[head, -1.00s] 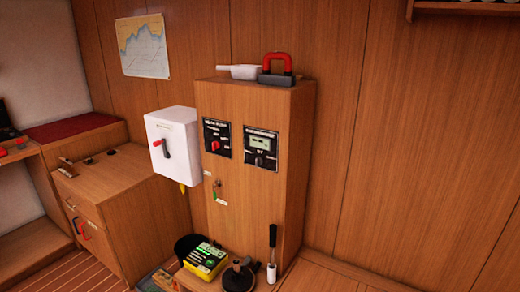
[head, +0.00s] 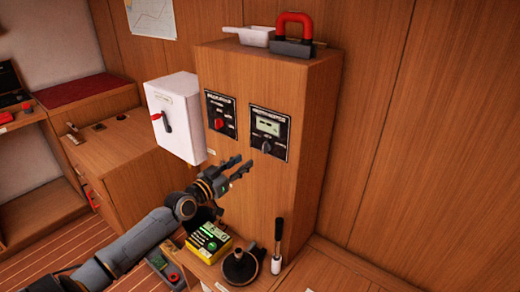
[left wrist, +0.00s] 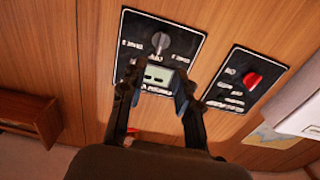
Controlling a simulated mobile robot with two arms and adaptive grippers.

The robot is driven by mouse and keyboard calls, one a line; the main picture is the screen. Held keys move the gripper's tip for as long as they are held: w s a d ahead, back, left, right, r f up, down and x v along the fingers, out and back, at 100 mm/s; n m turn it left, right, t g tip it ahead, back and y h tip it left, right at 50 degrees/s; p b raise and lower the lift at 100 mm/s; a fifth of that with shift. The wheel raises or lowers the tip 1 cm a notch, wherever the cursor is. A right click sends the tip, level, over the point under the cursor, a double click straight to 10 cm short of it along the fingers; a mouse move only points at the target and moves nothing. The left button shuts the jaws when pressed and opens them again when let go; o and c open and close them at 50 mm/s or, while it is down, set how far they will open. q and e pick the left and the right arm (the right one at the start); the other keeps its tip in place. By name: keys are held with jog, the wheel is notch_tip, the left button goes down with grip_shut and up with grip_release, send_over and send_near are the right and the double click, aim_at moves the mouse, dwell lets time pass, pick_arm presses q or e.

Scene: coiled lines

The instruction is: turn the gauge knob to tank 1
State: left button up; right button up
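The gauge panel (head: 269,133) is a black plate on the front of the wooden cabinet, with a small display (head: 268,126) and a grey knob (head: 266,146) below it. In the left wrist view the panel appears upside down, with the knob (left wrist: 161,42) above the display (left wrist: 156,77). The labels around the knob are too blurred to read. My left gripper (head: 243,163) is open and empty, in front of the cabinet, below and left of the knob. In the left wrist view its fingers (left wrist: 155,90) stand apart across the display. My right gripper is out of view.
A second black panel with a red knob (head: 219,123) is left of the gauge panel. A white switch box (head: 183,118) juts out further left. A yellow-green box (head: 207,243), a dark round-based object (head: 239,266) and an upright handle (head: 277,247) stand below.

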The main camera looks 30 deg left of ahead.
aim_at(263, 149)
pick_arm(q)
jog(key=w, duration=0.5)
jog(key=w+b, duration=0.1)
jog(key=w, duration=0.2)
jog(key=shift+w+d+f, duration=0.1)
jog(key=shift+w+d, duration=0.2)
jog(key=shift+w, duration=0.5)
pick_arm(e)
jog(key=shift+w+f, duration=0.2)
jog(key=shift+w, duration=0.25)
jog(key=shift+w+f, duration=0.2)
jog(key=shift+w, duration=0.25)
pick_arm(q)
jog(key=shift+c, duration=0.4)
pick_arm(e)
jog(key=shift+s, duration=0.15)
pick_arm(q)
grip_shut()
